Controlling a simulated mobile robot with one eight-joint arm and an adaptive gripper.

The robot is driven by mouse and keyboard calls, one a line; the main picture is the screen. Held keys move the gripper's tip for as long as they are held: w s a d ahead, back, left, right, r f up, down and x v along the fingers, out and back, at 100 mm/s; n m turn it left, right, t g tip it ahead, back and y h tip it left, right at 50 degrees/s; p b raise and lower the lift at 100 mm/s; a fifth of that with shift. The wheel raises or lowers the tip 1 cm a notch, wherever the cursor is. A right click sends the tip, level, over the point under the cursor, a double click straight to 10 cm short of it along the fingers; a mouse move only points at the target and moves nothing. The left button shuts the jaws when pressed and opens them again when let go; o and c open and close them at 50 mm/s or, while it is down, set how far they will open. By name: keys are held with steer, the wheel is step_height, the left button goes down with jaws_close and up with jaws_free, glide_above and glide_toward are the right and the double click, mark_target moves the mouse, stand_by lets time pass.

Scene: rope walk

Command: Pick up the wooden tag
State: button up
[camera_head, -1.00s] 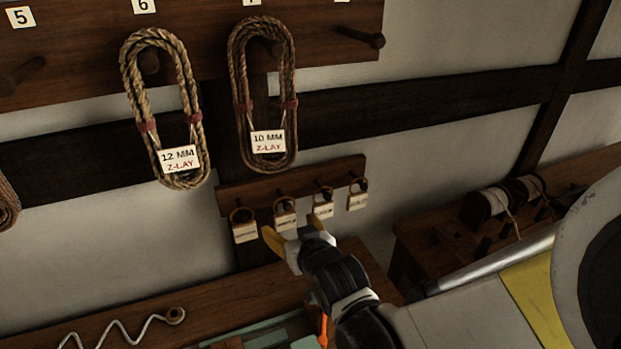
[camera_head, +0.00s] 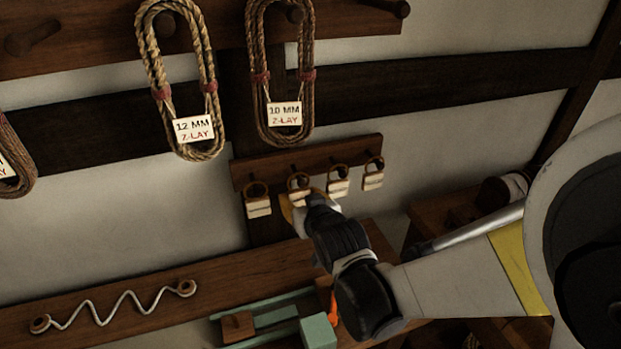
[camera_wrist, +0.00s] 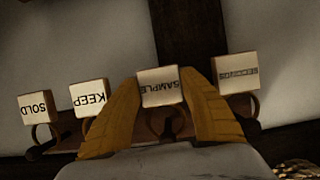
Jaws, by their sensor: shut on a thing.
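Several pale wooden tags hang by loops from pegs on a small wall rack. The SAMPLE tag, second from left in the head view (camera_head: 299,195), shows in the wrist view (camera_wrist: 161,86) with its lettering upside down. My gripper (camera_wrist: 162,98) is shut on it, one yellow finger on each side. Its loop appears to be still around the peg. In the wrist view, the SECONDS tag (camera_wrist: 235,73) is to the right, and the KEEP tag (camera_wrist: 89,95) and SOLD tag (camera_wrist: 38,106) are to the left. In the head view, my gripper (camera_head: 296,206) partly covers the held tag.
The dark rack board (camera_head: 350,152) carries the tags. Two rope coils (camera_head: 182,80) (camera_head: 278,70) hang above it with lay labels. Below is a shelf with a white zigzag cord (camera_head: 110,307) and a green block (camera_head: 318,332). Neighbouring tags are close to my fingers.

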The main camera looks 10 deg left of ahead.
steer(key=shift+r, duration=0.1)
steer(key=shift+r, duration=0.25)
steer(key=shift+r+p, duration=0.55)
steer(key=shift+p, duration=0.05)
steer(key=s+d, duration=0.9)
steer(key=s, duration=0.6)
steer(key=shift+s+d+f, duration=0.15)
steer(key=shift+d+f, duration=0.05)
steer(key=shift+f, duration=0.1)
